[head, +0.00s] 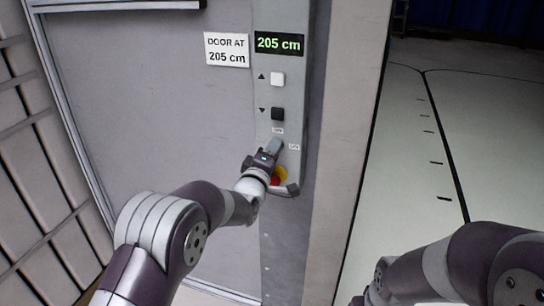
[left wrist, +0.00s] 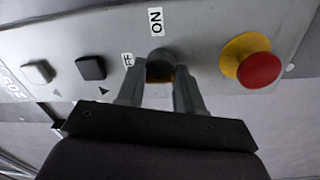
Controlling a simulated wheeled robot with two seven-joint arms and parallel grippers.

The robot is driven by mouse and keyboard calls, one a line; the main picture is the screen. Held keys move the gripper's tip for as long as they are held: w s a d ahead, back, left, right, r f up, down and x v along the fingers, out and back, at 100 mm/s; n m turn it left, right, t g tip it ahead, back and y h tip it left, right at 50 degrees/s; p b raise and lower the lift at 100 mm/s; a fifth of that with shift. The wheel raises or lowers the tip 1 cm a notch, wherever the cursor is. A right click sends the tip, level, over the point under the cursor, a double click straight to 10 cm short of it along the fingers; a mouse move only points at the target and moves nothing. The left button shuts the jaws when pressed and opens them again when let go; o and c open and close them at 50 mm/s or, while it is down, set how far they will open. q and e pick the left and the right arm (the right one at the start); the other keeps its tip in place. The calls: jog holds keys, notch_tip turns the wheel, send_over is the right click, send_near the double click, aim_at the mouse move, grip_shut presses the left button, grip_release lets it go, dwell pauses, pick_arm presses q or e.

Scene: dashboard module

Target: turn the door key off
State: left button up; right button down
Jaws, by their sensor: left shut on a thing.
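The door key switch (left wrist: 160,64) is a dark round piece on the grey control panel (head: 286,17), with a bit of yellow at its lower edge. In the left wrist view it sits between the fingers of my left gripper (left wrist: 156,88), which is shut on it. In the head view the left gripper (head: 272,150) covers the key. An ON label (left wrist: 156,21) and a partly hidden OFF label (left wrist: 127,60) lie beside the switch. I cannot tell which label the key points to. My right gripper is not in view.
A red stop button (left wrist: 259,70) on a yellow base sits close to the switch. A white button (head: 278,79), a black button (head: 278,114) and a display reading 205 cm (head: 279,43) are above it. A sign (head: 227,50) says DOOR AT 205 cm. Open floor lies at right.

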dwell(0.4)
pick_arm(q)
jog(key=o, duration=1)
jog(key=shift+o, duration=0.2)
jog(key=b+v, duration=0.2)
jog(key=v, duration=1)
jog(key=shift+s, duration=0.3)
jog(key=shift+a, duration=0.1)
